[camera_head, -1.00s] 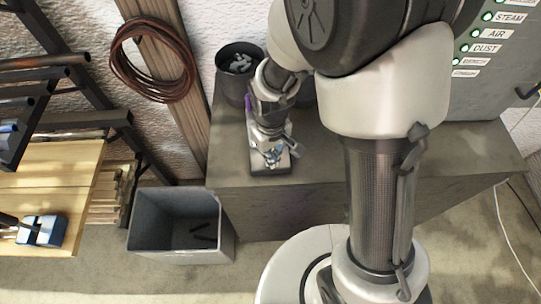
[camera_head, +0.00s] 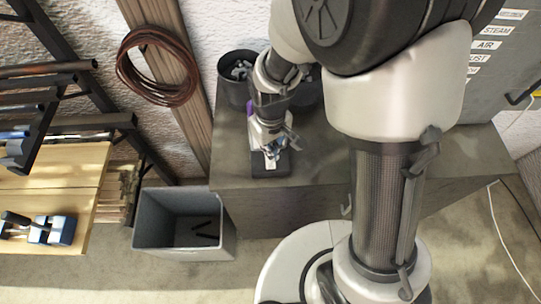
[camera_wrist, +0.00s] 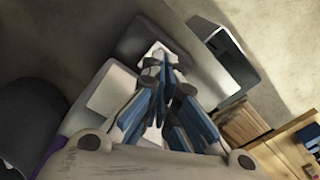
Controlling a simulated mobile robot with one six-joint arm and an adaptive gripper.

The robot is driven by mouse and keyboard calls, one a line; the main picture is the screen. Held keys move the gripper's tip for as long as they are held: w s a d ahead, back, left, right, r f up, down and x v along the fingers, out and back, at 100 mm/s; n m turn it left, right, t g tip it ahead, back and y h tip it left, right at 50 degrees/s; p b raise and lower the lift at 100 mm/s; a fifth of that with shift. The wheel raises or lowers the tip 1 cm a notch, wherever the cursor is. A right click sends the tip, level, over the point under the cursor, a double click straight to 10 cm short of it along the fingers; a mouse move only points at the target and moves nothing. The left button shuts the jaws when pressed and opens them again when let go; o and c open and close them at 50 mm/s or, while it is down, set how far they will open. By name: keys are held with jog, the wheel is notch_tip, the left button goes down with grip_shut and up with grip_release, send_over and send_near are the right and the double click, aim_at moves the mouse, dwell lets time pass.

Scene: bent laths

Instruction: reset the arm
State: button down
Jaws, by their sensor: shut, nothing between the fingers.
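My gripper (camera_head: 272,152) hangs fingers-down over the grey bench top (camera_head: 225,160), beside its front edge. It is shut and empty. Its blue-grey fingers (camera_wrist: 165,65) meet in the middle of the wrist view. A dark block with a pale patch (camera_head: 270,168) sits on the bench just below the fingertips. I cannot tell whether they touch it. My arm and gripper hide part of the bench and of a purple thing (camera_head: 251,106) behind them.
Dark pots, one (camera_head: 221,92) holding grey pieces, stand behind my gripper. A grey bin (camera_head: 180,251) with dark pieces inside stands on the floor left of the bench. A wooden table (camera_head: 60,185) and a dark rack (camera_head: 75,122) are farther left. A labelled cabinet stands right.

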jog(key=shift+r, duration=0.65)
jog(key=shift+f, duration=0.1)
